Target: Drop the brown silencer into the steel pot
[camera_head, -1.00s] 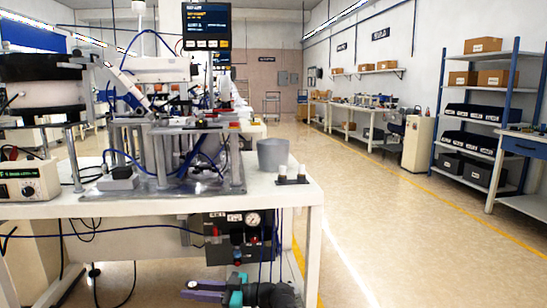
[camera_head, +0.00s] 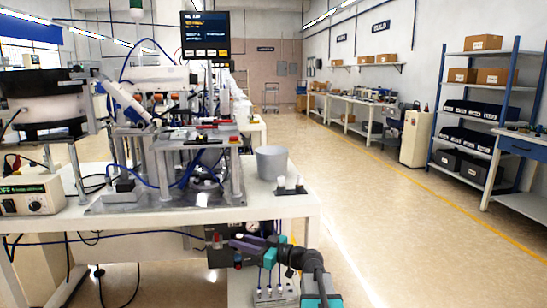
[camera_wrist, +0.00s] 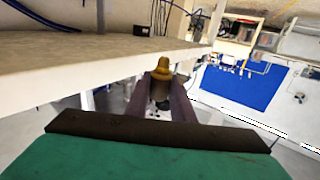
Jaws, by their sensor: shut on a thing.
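The brown silencer (camera_wrist: 161,72) shows in the wrist view as a small golden-brown fitting with a stepped top. It sits between the purple fingertips of my gripper (camera_wrist: 160,92), which is shut on it. In the head view my gripper (camera_head: 238,241) is in front of the table's front edge and below its top, with the fingers pointing left. The silencer is too small to make out there. The steel pot (camera_head: 272,164) is a grey, open-topped vessel standing upright near the table's right end, above and to the right of my fingertips. Its inside is hidden.
Small white fittings with dark parts (camera_head: 291,187) stand in front of the pot at the table's (camera_head: 255,212) corner. A feeder machine (camera_head: 185,165) fills the middle of the table. Pneumatic equipment (camera_head: 220,255) hangs below, close behind my gripper. The aisle at right is clear.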

